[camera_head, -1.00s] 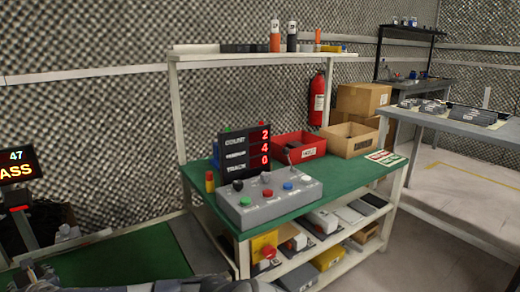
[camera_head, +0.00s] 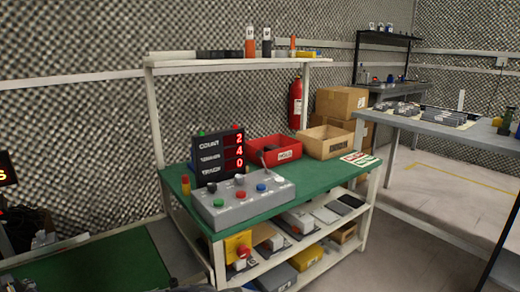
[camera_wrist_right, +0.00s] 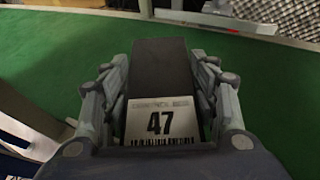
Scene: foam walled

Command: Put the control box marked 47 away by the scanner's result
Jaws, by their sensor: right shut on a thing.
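The control box marked 47 (camera_wrist_right: 160,75) is dark, with a white label reading 47 above a barcode. In the right wrist view my right gripper (camera_wrist_right: 160,95) is shut on it, fingers on both sides, above a green surface. The scanner's display (camera_head: 7,168) is cut off at the left edge of the head view; only part of its orange text shows. A red bin (camera_head: 262,151) labelled HOLD and an open cardboard bin (camera_head: 324,153) stand on the back of the green bench (camera_head: 315,187). My left gripper is not in view.
A grey control panel (camera_head: 243,203) with coloured buttons and a counter display (camera_head: 219,157) stand on the bench. A small red and green card (camera_head: 361,159) lies at its right end. A grey table (camera_head: 440,128) stands at right.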

